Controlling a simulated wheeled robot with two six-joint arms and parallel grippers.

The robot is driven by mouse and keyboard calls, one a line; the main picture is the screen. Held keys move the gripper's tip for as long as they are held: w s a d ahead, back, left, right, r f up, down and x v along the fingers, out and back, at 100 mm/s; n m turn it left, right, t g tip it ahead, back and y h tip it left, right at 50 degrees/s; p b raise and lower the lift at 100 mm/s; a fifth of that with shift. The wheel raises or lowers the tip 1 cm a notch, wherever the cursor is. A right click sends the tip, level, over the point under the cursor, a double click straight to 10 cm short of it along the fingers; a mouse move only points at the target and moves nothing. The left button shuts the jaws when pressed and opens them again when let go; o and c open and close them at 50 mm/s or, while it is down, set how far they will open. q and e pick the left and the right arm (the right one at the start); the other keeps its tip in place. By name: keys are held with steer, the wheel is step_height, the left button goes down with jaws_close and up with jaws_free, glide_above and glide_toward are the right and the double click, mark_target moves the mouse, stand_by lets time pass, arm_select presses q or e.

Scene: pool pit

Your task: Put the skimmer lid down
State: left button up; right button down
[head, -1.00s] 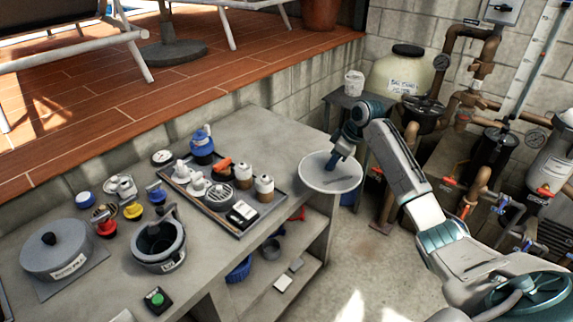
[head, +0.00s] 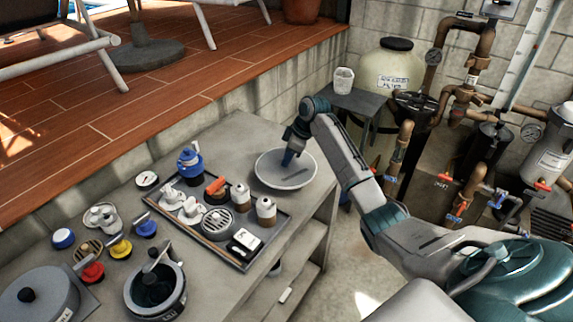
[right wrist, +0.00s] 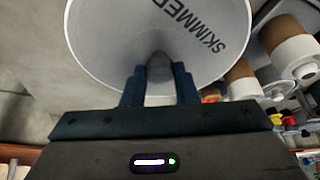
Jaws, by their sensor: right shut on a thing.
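The skimmer lid (head: 303,168) is a pale round disc over the far right end of the grey counter (head: 225,135) in the head view. In the right wrist view, the lid (right wrist: 105,45) fills the top middle, with the word SKIMMER and a small grey knob. My right gripper (head: 288,160) is shut on the lid at this knob; its fingers also show in the right wrist view (right wrist: 160,82). I cannot tell whether the lid touches the counter. My left gripper is not in view.
A tray (head: 262,251) with white fittings, bottles and a blue-topped item stands just left of the lid. A grey pot (head: 150,300) and several coloured knobs sit farther left.

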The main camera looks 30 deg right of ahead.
steer(key=shift+f, duration=0.4)
steer(key=f, duration=0.1)
steer(key=f+p, duration=0.1)
steer(key=f, duration=0.2)
steer(key=shift+w, duration=0.25)
steer(key=c, duration=1.2)
jaws_free()
steer(key=shift+o, duration=0.3)
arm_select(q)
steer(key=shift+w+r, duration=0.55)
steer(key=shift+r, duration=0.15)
arm_select(e)
steer(key=shift+r, duration=0.1)
